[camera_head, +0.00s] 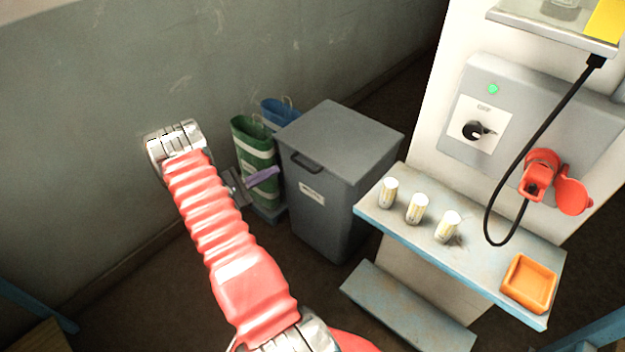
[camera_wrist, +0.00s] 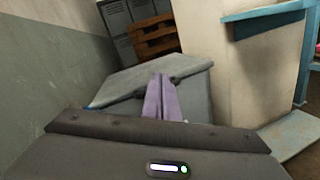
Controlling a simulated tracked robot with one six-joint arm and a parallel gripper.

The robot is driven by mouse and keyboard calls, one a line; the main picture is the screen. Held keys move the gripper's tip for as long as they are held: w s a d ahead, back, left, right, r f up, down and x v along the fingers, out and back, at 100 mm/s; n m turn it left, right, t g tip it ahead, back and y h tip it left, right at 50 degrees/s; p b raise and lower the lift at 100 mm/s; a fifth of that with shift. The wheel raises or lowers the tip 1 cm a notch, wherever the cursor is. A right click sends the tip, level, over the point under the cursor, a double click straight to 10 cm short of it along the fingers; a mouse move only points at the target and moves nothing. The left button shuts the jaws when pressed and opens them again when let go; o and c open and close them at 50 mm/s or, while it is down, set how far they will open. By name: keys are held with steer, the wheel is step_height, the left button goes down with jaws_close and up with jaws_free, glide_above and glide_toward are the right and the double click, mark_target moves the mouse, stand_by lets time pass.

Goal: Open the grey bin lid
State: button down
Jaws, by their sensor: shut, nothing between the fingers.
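The grey bin (camera_head: 330,195) stands in the middle of the head view with its flat lid (camera_head: 345,135) down. A dark handle (camera_head: 306,163) sits at the lid's front edge, and a small pale label is on the bin's front. My gripper (camera_head: 277,170), with purple fingers, is just left of the handle in the head view; whether it touches cannot be told. In the wrist view my shut, empty fingers (camera_wrist: 160,78) point toward the lid (camera_wrist: 125,82) and cover part of the bin.
Green (camera_head: 254,150) and blue (camera_head: 280,110) sacks stand left of and behind the bin, close to the wall. A blue shelf (camera_head: 480,245) with several pale cylinders and an orange tray (camera_head: 528,284) juts out to the bin's right. A low blue step (camera_head: 410,310) is below.

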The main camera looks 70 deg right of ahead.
steer(key=s+d+f+n+t+h, duration=0.1)
steer(key=s+f+n+h, duration=0.1)
steer(key=f, duration=0.6)
steer(key=s+d+f+n+t+h, duration=0.1)
steer(key=s+f+n+h, duration=0.1)
steer(key=f, duration=0.6)
steer(key=s+n, duration=0.1)
steer(key=s, duration=0.1)
steer(key=shift+s+d, duration=0.3)
steer(key=shift+d, duration=0.1)
steer(key=x, duration=0.9)
steer(key=shift+s+d+r, duration=0.1)
steer(key=shift+d+r, duration=0.05)
steer(key=shift+s+d+r, duration=0.15)
steer(key=shift+d+r, duration=0.05)
steer(key=shift+r, duration=0.45)
steer(key=r, duration=0.2)
steer(key=shift+s+a+r, duration=0.15)
steer(key=shift+s+r, duration=0.1)
steer(key=shift+r, duration=0.1)
